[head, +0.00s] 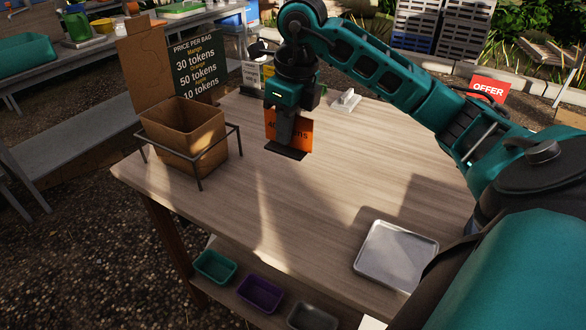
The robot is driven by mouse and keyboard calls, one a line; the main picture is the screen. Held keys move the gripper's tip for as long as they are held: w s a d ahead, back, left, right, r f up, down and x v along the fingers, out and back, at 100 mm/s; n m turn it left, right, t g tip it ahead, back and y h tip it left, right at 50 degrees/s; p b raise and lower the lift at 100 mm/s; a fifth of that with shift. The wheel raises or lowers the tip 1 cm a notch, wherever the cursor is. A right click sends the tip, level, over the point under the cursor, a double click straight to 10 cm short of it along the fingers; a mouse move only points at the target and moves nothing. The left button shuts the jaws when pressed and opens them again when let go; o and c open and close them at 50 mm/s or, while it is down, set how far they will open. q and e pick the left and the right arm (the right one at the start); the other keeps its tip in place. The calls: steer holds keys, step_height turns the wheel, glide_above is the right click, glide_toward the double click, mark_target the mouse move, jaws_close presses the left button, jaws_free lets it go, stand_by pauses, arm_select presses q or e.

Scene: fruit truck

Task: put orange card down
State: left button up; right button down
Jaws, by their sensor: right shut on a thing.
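The orange card (303,136) with dark printing, partly hidden by my fingers, is upright at the back middle of the wooden table (330,190). A dark flat plate (287,151) shows at its lower edge. My right gripper (284,132) comes down from above and is shut on the card. I cannot tell whether the card's lower edge touches the table. My left gripper is not in view.
An open brown box (190,150) stands in a wire frame at left, before a dark price board (197,68). A white holder (346,101) lies at the back. A metal tray (397,256) is at front right. The table's middle is clear.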

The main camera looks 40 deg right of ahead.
step_height(320, 180, down, 8)
steer(key=shift+f+b, duration=0.1)
steer(key=shift+b, duration=0.4)
step_height(320, 180, down, 4)
steer(key=shift+r+b, duration=0.1)
steer(key=shift+b, duration=0.25)
steer(key=shift+f, duration=0.35)
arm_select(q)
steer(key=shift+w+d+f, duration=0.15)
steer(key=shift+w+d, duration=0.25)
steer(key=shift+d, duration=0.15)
arm_select(e)
steer(key=shift+f, duration=0.15)
steer(key=c, duration=1.2)
jaws_free()
steer(key=shift+c, duration=0.2)
